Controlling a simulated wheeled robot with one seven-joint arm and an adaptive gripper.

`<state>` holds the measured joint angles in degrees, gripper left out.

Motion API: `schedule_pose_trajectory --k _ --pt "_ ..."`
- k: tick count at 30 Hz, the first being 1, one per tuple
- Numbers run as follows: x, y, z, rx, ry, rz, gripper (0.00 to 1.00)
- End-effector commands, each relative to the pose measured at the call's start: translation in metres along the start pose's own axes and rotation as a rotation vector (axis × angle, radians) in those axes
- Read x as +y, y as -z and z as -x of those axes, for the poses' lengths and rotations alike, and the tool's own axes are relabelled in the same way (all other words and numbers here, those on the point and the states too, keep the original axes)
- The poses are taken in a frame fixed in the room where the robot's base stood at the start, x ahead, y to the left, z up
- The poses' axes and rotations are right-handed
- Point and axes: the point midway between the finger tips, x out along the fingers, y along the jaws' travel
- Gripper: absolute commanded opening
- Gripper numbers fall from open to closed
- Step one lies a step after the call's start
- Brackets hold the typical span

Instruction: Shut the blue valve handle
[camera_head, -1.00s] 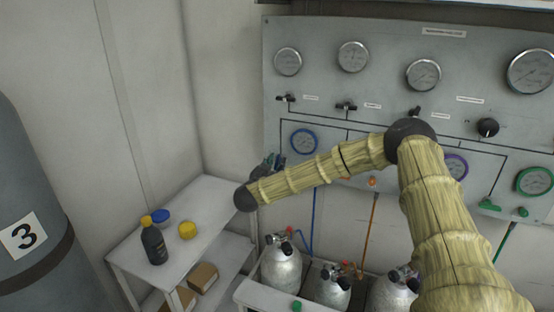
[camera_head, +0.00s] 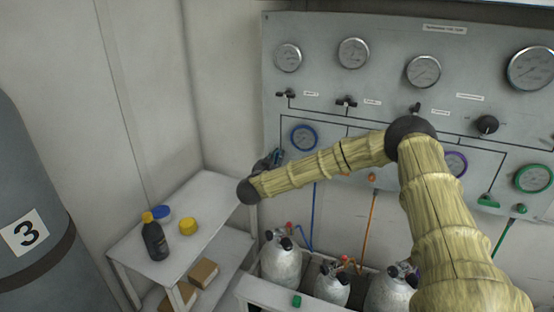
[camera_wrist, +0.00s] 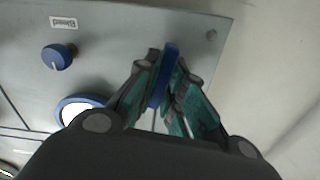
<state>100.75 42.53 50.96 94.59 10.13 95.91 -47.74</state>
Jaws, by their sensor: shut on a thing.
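The blue valve handle (camera_wrist: 170,60) is a flat blue lever near the panel's edge in the wrist view. My gripper (camera_wrist: 166,72) has its teal and dark fingers shut on it, one on each side. The lever's tip sticks out past the fingertips; its lower part is partly hidden between the fingers. In the head view my gripper (camera_head: 270,160) is at the panel's lower left edge, left of the blue-rimmed gauge (camera_head: 303,137). The handle is too small there to judge its angle.
A round blue knob (camera_wrist: 59,57) and a blue-rimmed gauge (camera_wrist: 82,108) lie left of my gripper. Below are a white side table (camera_head: 212,200) with a dark bottle (camera_head: 154,238), and several silver cylinders (camera_head: 281,262). A grey tank (camera_head: 30,190) stands far left.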

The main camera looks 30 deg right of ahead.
Motion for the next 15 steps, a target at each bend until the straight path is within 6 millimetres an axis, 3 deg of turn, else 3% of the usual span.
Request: schedule_pose_trajectory --k 8,15 --pt "0.0013 -0.0036 -0.0002 0.001 0.000 -0.090 0.00" --pt "0.0030 -0.0066 -0.0003 0.001 0.000 -0.275 0.00"
